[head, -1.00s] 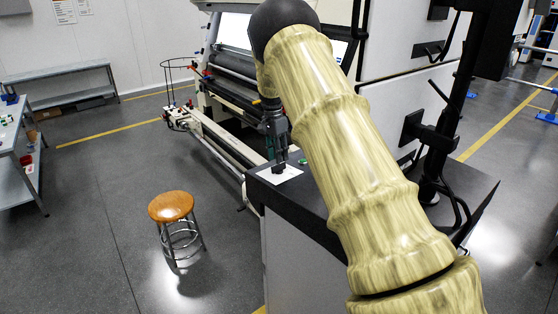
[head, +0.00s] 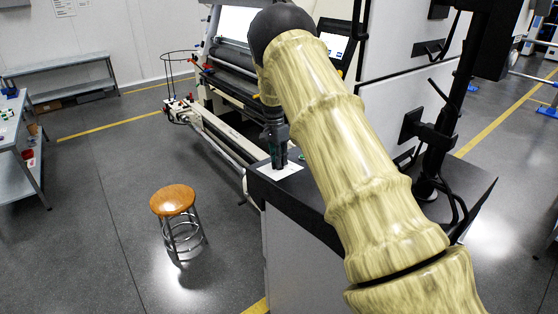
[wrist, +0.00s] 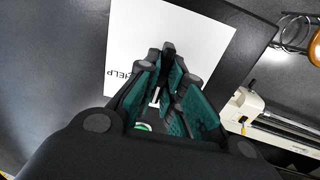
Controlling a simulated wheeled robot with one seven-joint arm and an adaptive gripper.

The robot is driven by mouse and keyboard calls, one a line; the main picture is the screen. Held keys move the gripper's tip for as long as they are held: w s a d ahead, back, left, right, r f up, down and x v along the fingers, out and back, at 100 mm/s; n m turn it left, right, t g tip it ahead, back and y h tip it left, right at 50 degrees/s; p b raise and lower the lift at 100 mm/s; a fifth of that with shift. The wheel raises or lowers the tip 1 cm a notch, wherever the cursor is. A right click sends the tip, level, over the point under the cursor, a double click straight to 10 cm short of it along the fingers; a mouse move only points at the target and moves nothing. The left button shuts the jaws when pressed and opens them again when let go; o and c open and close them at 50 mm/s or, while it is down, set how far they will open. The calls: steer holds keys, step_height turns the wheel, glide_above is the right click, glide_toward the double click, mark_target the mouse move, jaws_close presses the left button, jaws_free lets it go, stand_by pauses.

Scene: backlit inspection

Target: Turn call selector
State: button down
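In the wrist view the plate (wrist: 180,30) carries the word HELP, which appears inverted. My gripper (head: 278,167) points down over this plate. In the wrist view, my gripper (wrist: 169,66) has its green-padded fingers apart at their bases and close together at the dark tips. A gap shows between the pads. A dark shape lies among the tips; I cannot tell selector from fingertip, or whether they grip it. Part of a green round item (wrist: 143,126) shows between the fingers.
The dark console top (head: 330,205) extends to the right under my arm, with a dark post and monitor arm (head: 440,130) on it. A large roller machine (head: 235,85) stands behind. A wooden-topped stool (head: 173,200) stands on open floor to the left.

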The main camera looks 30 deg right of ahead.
steer(key=shift+n, duration=0.3)
steer(key=n+b, duration=0.2)
steer(key=n, duration=0.3)
steer(key=n+b, duration=0.1)
steer(key=n, duration=0.5)
steer(key=shift+w, duration=0.1)
steer(key=shift+n+b, duration=0.3)
stand_by(0.4)
steer(key=c, duration=1.5)
jaws_free()
steer(key=shift+c, duration=0.2)
steer(key=shift+a, duration=0.1)
step_height(320, 180, up, 12)
steer(key=w, duration=0.2)
